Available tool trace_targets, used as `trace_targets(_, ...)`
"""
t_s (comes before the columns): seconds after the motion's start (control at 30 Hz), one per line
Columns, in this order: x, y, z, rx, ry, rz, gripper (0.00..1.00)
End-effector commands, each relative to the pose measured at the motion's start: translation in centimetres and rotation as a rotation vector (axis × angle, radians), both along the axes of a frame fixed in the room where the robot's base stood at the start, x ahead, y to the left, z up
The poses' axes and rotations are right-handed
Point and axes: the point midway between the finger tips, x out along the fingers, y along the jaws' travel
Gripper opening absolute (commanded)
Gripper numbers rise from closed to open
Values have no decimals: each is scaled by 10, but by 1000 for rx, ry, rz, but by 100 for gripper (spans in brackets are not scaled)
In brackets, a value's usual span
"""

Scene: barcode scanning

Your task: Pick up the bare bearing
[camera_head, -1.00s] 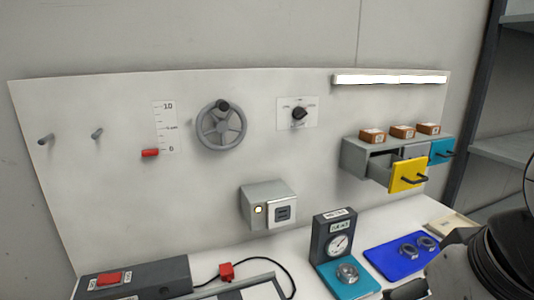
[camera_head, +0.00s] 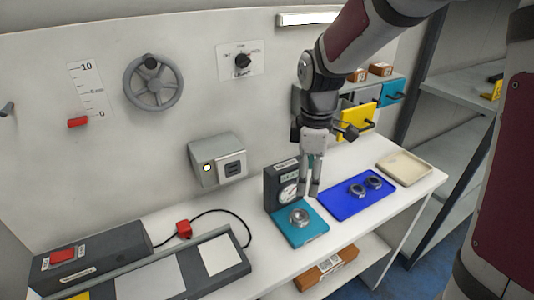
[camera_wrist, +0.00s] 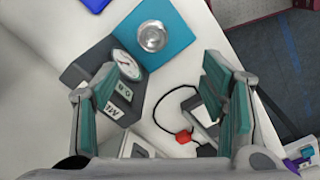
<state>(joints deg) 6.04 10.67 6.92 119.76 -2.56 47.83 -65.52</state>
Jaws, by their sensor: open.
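A silvery round bearing (camera_head: 299,216) sits on the teal base (camera_head: 312,237) of a dial gauge (camera_head: 283,186). Two more bearings, one nearer the gauge (camera_head: 357,190) and one farther right (camera_head: 374,182), lie on a blue mat (camera_head: 340,209). I cannot tell which bearing is the bare one. My gripper (camera_head: 311,193) is open and empty, hanging down beside the gauge, between it and the mat. In the wrist view its teal pads (camera_wrist: 160,105) stand wide apart, and the bearing on the teal base (camera_wrist: 152,36) lies beyond them. The mat shows there only as a corner (camera_wrist: 95,4).
A beige tray (camera_head: 404,168) stands at the right end of the bench. A wall drawer unit with an open yellow drawer (camera_head: 357,122) is behind my arm. A grey box with a red switch (camera_head: 63,257) and a cable lie to the left. A lower shelf holds a brown box (camera_head: 325,268).

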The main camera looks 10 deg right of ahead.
Motion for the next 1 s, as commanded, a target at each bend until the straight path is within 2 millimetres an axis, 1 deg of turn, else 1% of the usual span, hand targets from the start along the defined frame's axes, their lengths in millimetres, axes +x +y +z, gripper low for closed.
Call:
trace_targets(0.1, 7, 1, -13, 6, 27, 75, 66)
trace_targets(0.27, 11, 1, -25, 9, 36, 111, 66)
trace_targets(0.37, 11, 1, -41, 9, 38, 113, 66)
trace_targets(0.5, 10, 1, -68, 9, 39, 112, 66)
trace_targets(0.63, 11, 1, -89, 9, 37, 112, 66)
trace_targets(0.73, 11, 1, -99, 9, 35, 111, 66)
trace_targets(0.93, 11, 1, -111, 9, 35, 110, 66)
trace_targets(1.0, 11, 2, -119, 9, 37, 110, 66)
